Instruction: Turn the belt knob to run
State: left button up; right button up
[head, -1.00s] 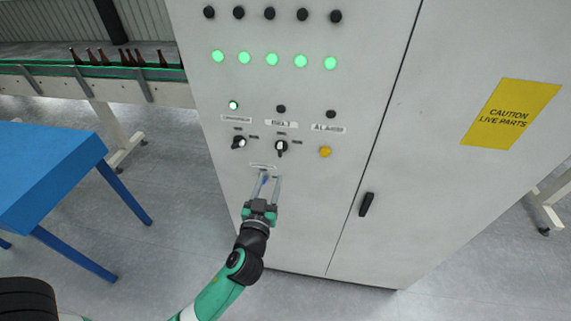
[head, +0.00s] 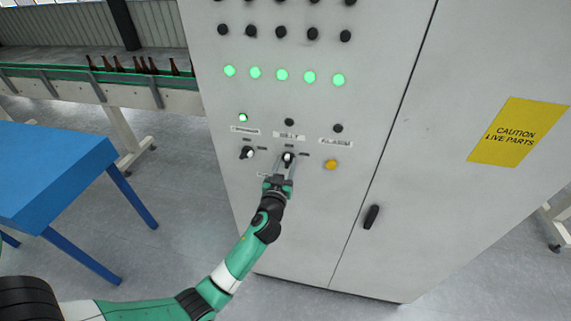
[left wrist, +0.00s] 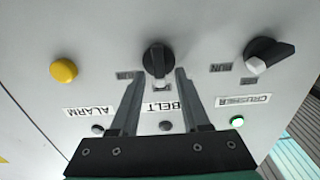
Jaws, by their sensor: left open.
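The belt knob (head: 287,157) is a black rotary knob with a white mark, under the BELT label (head: 289,136) on the grey cabinet. In the left wrist view, which is upside down, the knob (left wrist: 155,62) has its white mark toward the BELT label, with a small side label (left wrist: 125,75), blurred. The belt lamp (head: 289,122) is dark. My left gripper (head: 284,163) is open at the knob; in the left wrist view its fingertips (left wrist: 159,74) lie either side of the knob's lower part. I cannot tell whether they touch it. My right gripper is not in view.
A similar knob (head: 247,153) sits left, its mark turned right, under a lit green lamp (head: 243,118). A yellow button (head: 331,164) is to the right. A black door handle (head: 371,217) is lower right. A blue table (head: 55,165) and bottle conveyor (head: 110,92) stand left.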

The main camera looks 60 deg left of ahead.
pick_arm(q)
grip_shut()
jog(key=shift+d+m, duration=0.1)
jog(key=shift+m, duration=0.2)
jog(key=shift+w+d+m+b, duration=0.15)
jog(key=shift+m+b, duration=0.25)
jog(key=shift+m, duration=0.8)
jog(key=m, duration=0.2)
jog(key=shift+w+m, duration=0.1)
jog(key=shift+m, duration=0.3)
jog(key=m, duration=0.6)
jog(key=shift+w+d+f, duration=0.15)
jog(key=shift+f, duration=0.1)
